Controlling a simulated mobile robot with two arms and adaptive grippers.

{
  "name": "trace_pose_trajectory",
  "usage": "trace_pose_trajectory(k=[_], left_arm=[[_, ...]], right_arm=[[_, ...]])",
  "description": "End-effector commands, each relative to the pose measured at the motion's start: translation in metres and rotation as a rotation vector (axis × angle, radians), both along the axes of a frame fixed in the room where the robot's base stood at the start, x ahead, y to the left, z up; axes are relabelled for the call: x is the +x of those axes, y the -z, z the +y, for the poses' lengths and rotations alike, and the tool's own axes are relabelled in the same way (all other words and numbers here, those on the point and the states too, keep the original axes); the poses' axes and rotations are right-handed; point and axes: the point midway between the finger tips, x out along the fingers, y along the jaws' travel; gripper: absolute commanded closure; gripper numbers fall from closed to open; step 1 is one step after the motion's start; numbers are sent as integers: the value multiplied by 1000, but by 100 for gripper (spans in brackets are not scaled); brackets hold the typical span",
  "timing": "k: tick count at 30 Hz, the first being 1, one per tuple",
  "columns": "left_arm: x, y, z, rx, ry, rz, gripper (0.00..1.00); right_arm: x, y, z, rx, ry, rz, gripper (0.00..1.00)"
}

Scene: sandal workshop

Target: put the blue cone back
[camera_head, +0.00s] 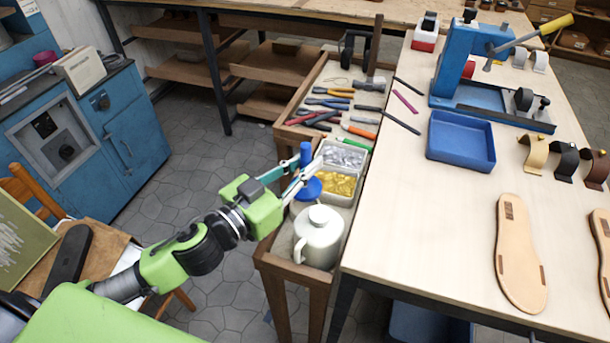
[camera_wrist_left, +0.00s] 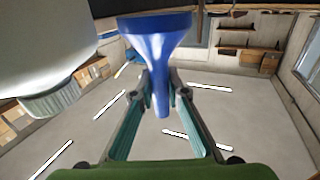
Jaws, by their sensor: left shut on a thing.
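The blue cone (camera_head: 307,187) is funnel-shaped, with its wide end down and its narrow stem up in the head view. My left gripper (camera_head: 304,171) is shut on the stem. In the left wrist view the fingers (camera_wrist_left: 162,105) stand either side of the stem, and the flared blue cone (camera_wrist_left: 157,40) shows beyond them. The cone is beside the bins and behind the white lidded pot (camera_head: 319,236). I cannot tell whether its wide rim touches anything below. My right gripper is not in view.
A two-part bin (camera_head: 358,171) with grey and yellow pieces stands just right of the cone. Several hand tools lie on the narrow bench behind. On the pale table are a blue tray (camera_head: 461,141), a blue press (camera_head: 455,62) and a tan sole (camera_head: 519,255).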

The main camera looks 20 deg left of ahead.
Motion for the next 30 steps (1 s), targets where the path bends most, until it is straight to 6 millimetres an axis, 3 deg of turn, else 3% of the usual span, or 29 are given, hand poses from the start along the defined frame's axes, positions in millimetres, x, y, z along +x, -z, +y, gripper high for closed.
trace_pose_trajectory(k=[3,6,29,30], left_arm=[[0,22,1,1,-3,4,100],[0,30,1,1,-2,2,100],[-1,48,0,1,-2,11,100],[-1,49,0,0,-2,13,83]], right_arm=[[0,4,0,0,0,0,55],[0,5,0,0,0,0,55],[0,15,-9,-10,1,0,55],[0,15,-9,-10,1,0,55]])
